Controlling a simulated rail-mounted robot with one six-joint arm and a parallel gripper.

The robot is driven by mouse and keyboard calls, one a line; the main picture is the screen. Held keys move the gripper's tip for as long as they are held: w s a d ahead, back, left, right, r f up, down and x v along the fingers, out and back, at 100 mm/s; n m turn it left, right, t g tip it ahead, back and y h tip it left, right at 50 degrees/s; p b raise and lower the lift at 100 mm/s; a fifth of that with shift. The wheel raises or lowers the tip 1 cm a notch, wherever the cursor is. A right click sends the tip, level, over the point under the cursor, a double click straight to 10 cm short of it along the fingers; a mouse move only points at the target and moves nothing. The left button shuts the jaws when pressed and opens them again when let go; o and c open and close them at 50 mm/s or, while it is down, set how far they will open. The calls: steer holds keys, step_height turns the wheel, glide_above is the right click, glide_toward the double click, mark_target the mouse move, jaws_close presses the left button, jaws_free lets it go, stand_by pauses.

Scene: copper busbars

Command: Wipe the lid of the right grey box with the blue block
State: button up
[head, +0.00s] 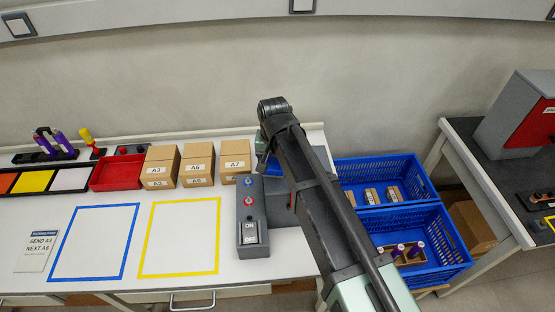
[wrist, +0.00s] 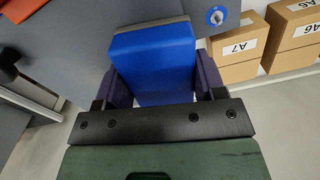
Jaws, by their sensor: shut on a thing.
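The blue block (wrist: 153,60) is between the two dark purple fingers of my gripper (wrist: 163,82), which is shut on it. In the head view only a small blue part of the block (head: 261,164) shows beside my arm. A grey surface (head: 281,207) lies right of the ON/OFF box and is largely hidden behind my arm; it looks like the right grey box. In the wrist view a broad grey surface (wrist: 62,45) lies beyond and left of the block. I cannot tell whether the block touches it.
The grey ON/OFF box (head: 251,208) with red and blue knobs stands just left of my arm. Cardboard boxes (head: 198,165) and a red tray (head: 117,173) stand further left. Blue crates (head: 433,245) are at the right. The blue and yellow outlined areas are clear.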

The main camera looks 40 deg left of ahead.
steer(key=shift+w+d, duration=3.85)
steer(key=shift+d, duration=0.05)
step_height(320, 180, up, 6)
steer(key=p, duration=0.6)
step_height(320, 180, up, 3)
steer(key=p, duration=0.3)
steer(key=shift+f, duration=0.1)
